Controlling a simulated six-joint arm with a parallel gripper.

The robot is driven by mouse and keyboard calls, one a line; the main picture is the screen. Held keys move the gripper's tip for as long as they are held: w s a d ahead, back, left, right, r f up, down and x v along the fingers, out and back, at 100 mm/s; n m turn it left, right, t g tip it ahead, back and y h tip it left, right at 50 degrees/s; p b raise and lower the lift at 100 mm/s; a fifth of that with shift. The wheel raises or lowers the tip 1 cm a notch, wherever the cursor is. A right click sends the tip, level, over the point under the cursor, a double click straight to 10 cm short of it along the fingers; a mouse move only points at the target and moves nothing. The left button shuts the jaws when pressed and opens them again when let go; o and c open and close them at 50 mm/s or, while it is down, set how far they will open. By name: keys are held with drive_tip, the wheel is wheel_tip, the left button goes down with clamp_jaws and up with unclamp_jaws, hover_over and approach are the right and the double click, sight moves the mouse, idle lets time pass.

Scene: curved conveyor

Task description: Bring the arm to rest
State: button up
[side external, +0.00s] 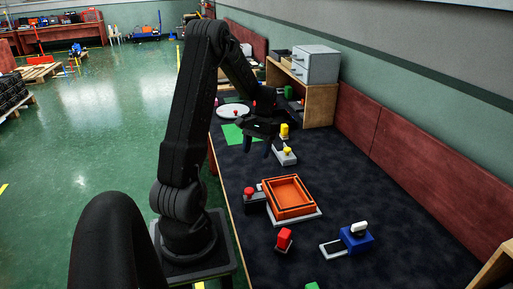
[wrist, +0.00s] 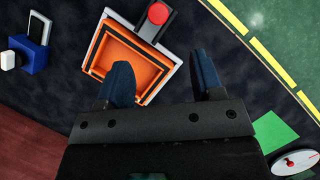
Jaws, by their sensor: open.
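My gripper (side external: 272,148) hangs over the dark table (side external: 365,185), between the green sheet and the orange tray. In the wrist view my gripper (wrist: 165,82) shows two blue fingers spread apart with nothing between them. It is open and empty. My arm is bent, with its upper part raised and the wrist reaching down over the table. In the side view the fingertips are small and partly dark against the table.
An orange tray (side external: 272,183) stands mid-table beside a red button (side external: 249,191). A yellow-topped device (side external: 287,152) is close to my gripper. A blue block device (side external: 356,238) and a red switch (side external: 284,238) stand nearer the camera. A green sheet (side external: 235,134) lies farther back.

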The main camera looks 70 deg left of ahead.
drive_tip(key=shift+w+a+r, duration=0.1)
drive_tip(key=shift+r, duration=0.25)
drive_tip(key=w+d+r+m+t+y, duration=0.35)
drive_tip(key=d+r, duration=0.75)
drive_tip(key=d, duration=0.5)
drive_tip(key=s+d+r+m+t, duration=0.2)
drive_tip(key=s+d, duration=0.1)
drive_tip(key=d, duration=0.5)
drive_tip(key=s+d+r+m+t, duration=0.2)
drive_tip(key=s+d+m+t, duration=0.1)
drive_tip(key=d, duration=0.5)
drive_tip(key=shift+s+r, duration=0.35)
drive_tip(key=shift+s, duration=0.1)
drive_tip(key=shift+m, duration=0.25)
